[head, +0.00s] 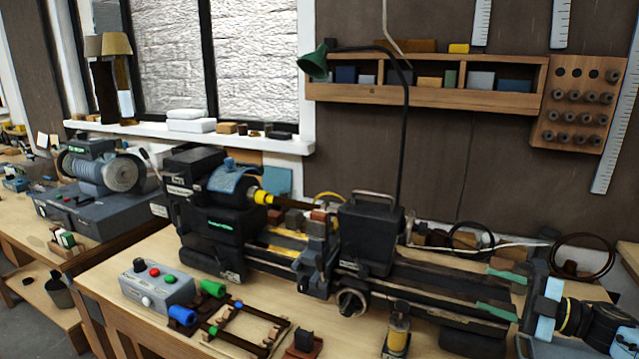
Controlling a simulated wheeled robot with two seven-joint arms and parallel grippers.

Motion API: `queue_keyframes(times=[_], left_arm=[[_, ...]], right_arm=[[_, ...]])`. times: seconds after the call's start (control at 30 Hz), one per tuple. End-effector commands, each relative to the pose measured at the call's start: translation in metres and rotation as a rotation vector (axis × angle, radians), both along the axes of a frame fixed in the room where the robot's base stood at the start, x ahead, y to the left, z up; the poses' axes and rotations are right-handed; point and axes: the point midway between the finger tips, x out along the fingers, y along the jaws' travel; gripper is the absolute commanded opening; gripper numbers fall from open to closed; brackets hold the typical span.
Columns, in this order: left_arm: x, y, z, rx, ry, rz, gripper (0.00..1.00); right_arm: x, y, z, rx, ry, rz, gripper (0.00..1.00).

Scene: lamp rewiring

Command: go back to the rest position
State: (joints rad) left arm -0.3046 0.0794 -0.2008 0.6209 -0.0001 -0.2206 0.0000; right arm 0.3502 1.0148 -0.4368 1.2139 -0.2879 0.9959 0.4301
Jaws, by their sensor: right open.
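My right gripper (491,292) comes in from the right edge, with a light blue and black body. Its two green fingers point left and stand apart, with nothing visible between them. It appears in front of the right end of the dark lathe (430,285); I cannot tell whether it touches it. A lamp with a green shade (313,63) hangs from a black curved arm above the lathe. My left gripper is not in view.
A grey control box (155,287) with coloured buttons stands at the bench's front left, beside a blue cylinder (182,316) and a green one (213,288). A small brass-coloured post (399,330) stands in front of the lathe. A wooden shelf (420,97) hangs on the wall.

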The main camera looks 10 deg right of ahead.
Motion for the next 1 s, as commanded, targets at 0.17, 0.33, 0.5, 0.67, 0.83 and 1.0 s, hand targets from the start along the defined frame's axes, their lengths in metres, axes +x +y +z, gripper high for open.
queue_keyframes(times=[0.17, 0.33, 0.5, 0.67, 0.83, 1.0], left_arm=[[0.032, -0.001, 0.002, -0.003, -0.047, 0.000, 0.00], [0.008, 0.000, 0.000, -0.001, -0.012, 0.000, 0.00], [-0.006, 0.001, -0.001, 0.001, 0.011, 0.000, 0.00], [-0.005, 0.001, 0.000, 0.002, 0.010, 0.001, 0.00], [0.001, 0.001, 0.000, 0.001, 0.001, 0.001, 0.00], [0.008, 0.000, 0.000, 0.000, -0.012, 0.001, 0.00]], right_arm=[[0.010, 0.038, -0.028, 0.058, 0.034, -0.112, 0.52], [0.012, 0.083, -0.063, 0.131, 0.121, -0.289, 0.52], [-0.003, 0.119, -0.099, 0.186, 0.273, -0.500, 0.52], [-0.037, 0.142, -0.131, 0.211, 0.465, -0.690, 0.52], [-0.091, 0.160, -0.159, 0.204, 0.717, -0.866, 0.52], [-0.159, 0.172, -0.177, 0.162, 0.986, -1.000, 0.52]])
